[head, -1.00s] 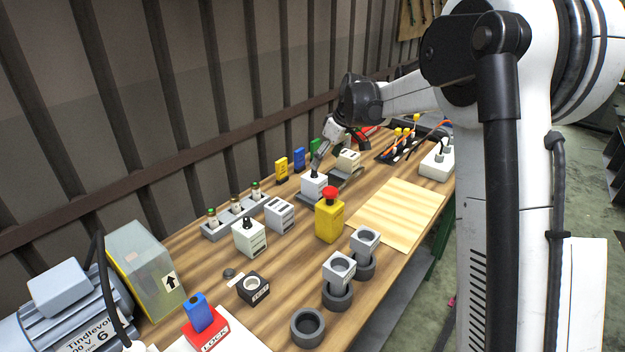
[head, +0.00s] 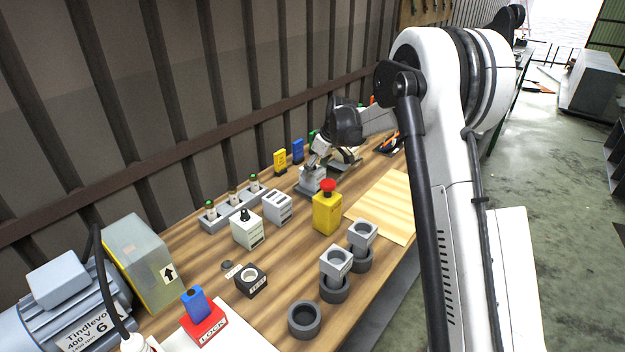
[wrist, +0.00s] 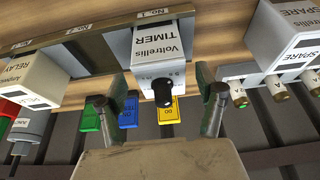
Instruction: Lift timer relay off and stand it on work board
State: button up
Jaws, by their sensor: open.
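The timer relay (wrist: 160,45) is a white box marked TIMER with a black knob, seated at the grey rail (wrist: 88,35) in the wrist view. In the head view the timer relay (head: 309,184) is partly covered by my gripper (head: 315,166). My gripper (wrist: 162,95) is open. Its two fingers stand left and right of the knob end, with visible gaps to the box; nothing is held. The work board (head: 386,203), a pale wooden panel, lies bare on the bench at right.
Blue (wrist: 128,112) and yellow (wrist: 169,110) blocks stand behind. A yellow box with a red button (head: 327,210) stands between timer and board's near side.

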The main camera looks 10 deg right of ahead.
jog(key=x, duration=0.5)
jog(key=shift+w+a, duration=0.1)
jog(key=shift+a, duration=0.05)
jog(key=c, duration=1.6)
jog(key=shift+o, duration=0.2)
